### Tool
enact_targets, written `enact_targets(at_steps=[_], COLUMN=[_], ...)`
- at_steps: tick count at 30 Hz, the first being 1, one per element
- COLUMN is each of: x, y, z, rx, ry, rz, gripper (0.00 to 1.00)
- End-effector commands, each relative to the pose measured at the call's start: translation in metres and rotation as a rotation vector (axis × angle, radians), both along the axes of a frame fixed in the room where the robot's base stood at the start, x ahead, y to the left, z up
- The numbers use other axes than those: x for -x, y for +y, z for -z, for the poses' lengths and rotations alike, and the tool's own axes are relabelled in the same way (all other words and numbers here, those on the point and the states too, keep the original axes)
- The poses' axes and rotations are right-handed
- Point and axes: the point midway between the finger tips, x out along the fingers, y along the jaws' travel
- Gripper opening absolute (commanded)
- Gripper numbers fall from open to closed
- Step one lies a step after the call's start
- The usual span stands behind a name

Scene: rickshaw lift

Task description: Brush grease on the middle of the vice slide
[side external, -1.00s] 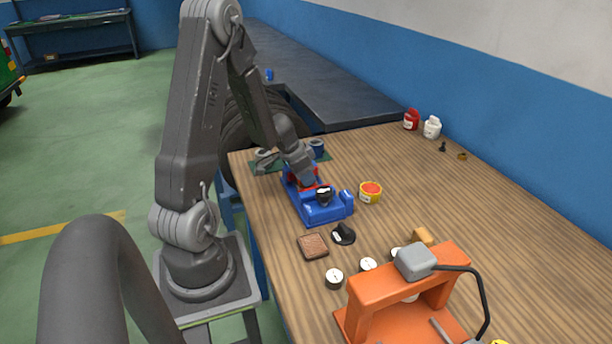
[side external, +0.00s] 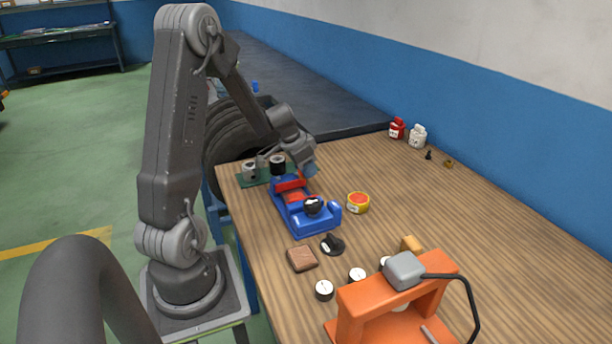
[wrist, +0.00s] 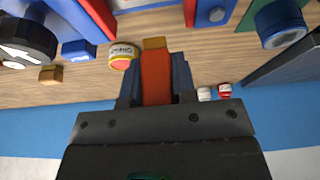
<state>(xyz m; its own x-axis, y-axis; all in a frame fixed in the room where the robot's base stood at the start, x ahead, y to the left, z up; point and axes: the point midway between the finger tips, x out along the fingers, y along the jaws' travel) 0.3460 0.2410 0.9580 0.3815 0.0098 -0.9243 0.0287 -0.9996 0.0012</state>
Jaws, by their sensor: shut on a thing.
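The blue vice (side external: 318,224) stands on the wooden bench, with a red slide (side external: 291,188) along its middle. In the wrist view my gripper (wrist: 156,92) is shut on a brush with an orange-red handle (wrist: 156,75) and a tan tip (wrist: 154,43). The brush is hard to make out in the side view. A yellow tin with red contents (side external: 358,203) stands right of the vice. I cannot tell whether the slide carries grease.
A brown pad (side external: 301,258), a loose black knob (side external: 332,244) and several white-faced gauges lie in front. An orange press (side external: 398,300) stands nearest. Dark cylinders on a green plate (side external: 262,177) sit behind the vice. Red (side external: 397,128) and white (side external: 417,136) bottles stand far back.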

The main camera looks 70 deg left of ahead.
Motion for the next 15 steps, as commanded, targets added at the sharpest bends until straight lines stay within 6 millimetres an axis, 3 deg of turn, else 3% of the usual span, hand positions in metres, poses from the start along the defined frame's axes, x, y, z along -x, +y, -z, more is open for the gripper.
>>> enact_targets(at_steps=[6,15], x=[-0.001,0.000], y=[0.001,0.000], z=[-0.020,-0.026], rx=[-0.002,-0.001], ry=[-0.004,-0.001], rz=[0.000,-0.001], gripper=[0.01,0.01])
